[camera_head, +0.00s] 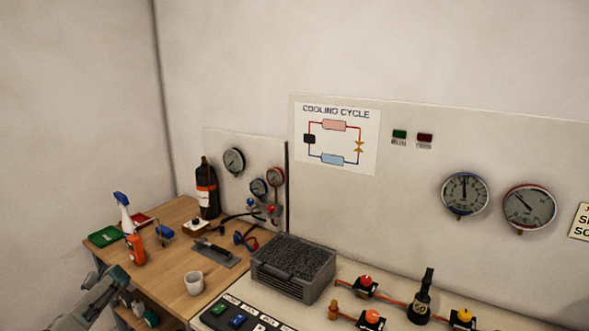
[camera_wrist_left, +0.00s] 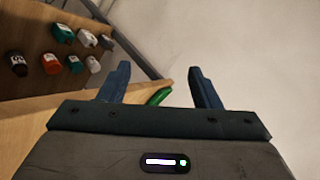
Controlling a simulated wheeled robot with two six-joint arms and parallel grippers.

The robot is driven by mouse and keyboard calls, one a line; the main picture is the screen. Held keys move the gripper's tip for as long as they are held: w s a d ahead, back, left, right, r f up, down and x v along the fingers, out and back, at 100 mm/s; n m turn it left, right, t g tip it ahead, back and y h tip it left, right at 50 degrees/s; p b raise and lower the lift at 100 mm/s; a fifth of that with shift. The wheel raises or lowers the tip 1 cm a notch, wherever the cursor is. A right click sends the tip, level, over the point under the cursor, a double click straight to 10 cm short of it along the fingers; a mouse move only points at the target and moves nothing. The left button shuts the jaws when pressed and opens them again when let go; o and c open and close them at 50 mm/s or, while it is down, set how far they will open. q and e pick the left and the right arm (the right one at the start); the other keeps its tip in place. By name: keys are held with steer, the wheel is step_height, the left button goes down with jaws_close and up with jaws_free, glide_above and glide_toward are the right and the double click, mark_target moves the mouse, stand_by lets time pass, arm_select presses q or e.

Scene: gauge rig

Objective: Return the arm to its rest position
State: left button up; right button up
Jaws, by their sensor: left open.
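My left gripper (camera_wrist_left: 160,88) is open in the left wrist view, with its two dark blue fingers apart and nothing held between them. In the head view, part of my left arm (camera_head: 92,300) comes in at the lower left, in front of the wooden workbench (camera_head: 168,278). A green item (camera_wrist_left: 160,96) shows beyond the fingers, partly hidden by the gripper. My right gripper is in neither view.
A spray bottle (camera_head: 123,212), an orange bottle (camera_head: 135,248), a white cup (camera_head: 194,282) and a black cylinder (camera_head: 207,190) stand on the workbench. A grey finned block (camera_head: 292,266) sits to the right. Several bottles (camera_wrist_left: 65,34) stand on a lower shelf.

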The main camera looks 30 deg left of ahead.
arm_select(q)
steer(key=s+f+m+t, duration=0.2)
steer(key=s+f+m, duration=0.4)
steer(key=s, duration=0.4)
steer(key=s+f+m+t, duration=0.1)
steer(key=s+f+m, duration=0.4)
steer(key=s+f, duration=0.45)
steer(key=s+d+f+n+h, duration=0.1)
steer(key=s+d+f+h, duration=0.3)
steer(key=d+f, duration=0.95)
steer(key=s+d+f+n+h, duration=0.1)
steer(key=s+d+f, duration=0.4)
steer(key=d+f, duration=0.9)
steer(key=s+d+f+n+g+h, duration=0.1)
steer(key=s+d+f+h, duration=0.15)
steer(key=d, duration=1.65)
steer(key=s+d+f+n+h, duration=0.15)
steer(key=d+f, duration=0.25)
steer(key=d, duration=1.5)
step_height(320, 180, down, 7)
steer(key=b, duration=0.7)
steer(key=shift+w+a+m+h, duration=0.35)
steer(key=shift+w+h, duration=0.05)
steer(key=shift+w, duration=0.05)
steer(key=shift+r, duration=0.1)
